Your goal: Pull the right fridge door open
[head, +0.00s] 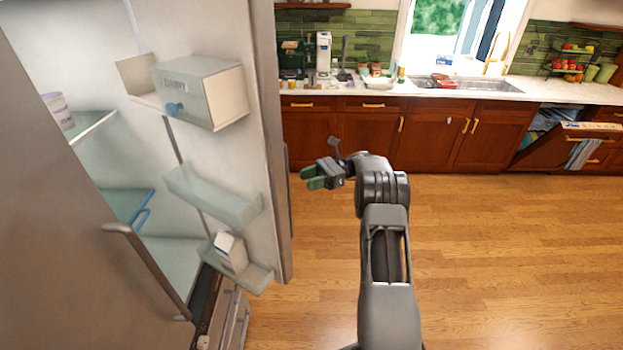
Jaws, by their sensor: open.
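The right fridge door (233,150) stands open, swung out so that its inner face with clear shelf bins shows. A clear dairy box (200,92) sits high on it, and a white carton (231,252) stands in the lowest bin. Its outer face is turned away and its handle is mostly hidden. The left fridge door (50,200) is at the left with its handle (147,270) showing. My gripper (312,177) is open and empty, with green fingertips pointing left, just right of the open door's edge. A small gap shows between them in the picture.
The fridge interior holds glass shelves (92,127) and a white tub (58,110). Wooden cabinets (350,135) and a counter with a sink (470,84) line the back. A dishwasher (560,140) stands partly open at right. The wooden floor (500,260) is clear.

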